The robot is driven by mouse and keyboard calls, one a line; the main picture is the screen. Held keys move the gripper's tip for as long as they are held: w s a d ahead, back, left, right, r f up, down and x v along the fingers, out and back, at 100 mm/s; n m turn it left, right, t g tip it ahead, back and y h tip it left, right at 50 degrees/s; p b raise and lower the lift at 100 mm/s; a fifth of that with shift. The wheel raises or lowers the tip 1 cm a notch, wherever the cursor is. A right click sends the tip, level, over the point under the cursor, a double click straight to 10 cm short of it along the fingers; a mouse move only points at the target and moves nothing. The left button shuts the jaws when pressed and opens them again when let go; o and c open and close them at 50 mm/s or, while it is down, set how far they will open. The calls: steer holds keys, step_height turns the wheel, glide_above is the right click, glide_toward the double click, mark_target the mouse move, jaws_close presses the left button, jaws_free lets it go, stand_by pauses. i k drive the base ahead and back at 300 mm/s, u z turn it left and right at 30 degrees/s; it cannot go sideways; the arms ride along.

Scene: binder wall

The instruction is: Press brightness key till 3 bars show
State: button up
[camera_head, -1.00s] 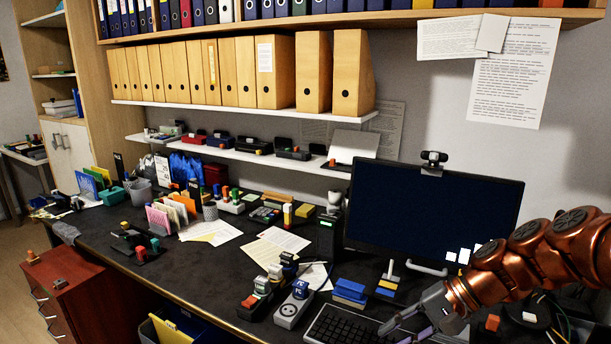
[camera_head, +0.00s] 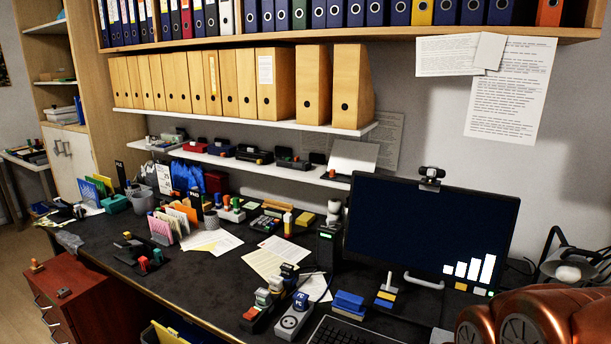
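The monitor (camera_head: 400,230) stands on the dark desk at the right, with a dark blue screen. Several white bars (camera_head: 474,268) of rising height show at its lower right corner. Just under them on the lower bezel sit a small orange patch (camera_head: 461,286), a pale patch (camera_head: 480,291) and a green spot (camera_head: 491,294). They look like keys or lights, but I cannot tell which is the brightness key. My copper arm fills the bottom right corner. My gripper is out of frame.
A webcam (camera_head: 431,174) sits on the monitor's top edge. The keyboard (camera_head: 350,332), a blue block (camera_head: 348,302) and a grey socket block (camera_head: 291,320) lie in front. A lamp (camera_head: 568,272) stands at the right, behind my arm.

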mark_target(461, 285)
steer(key=z, duration=0.7)
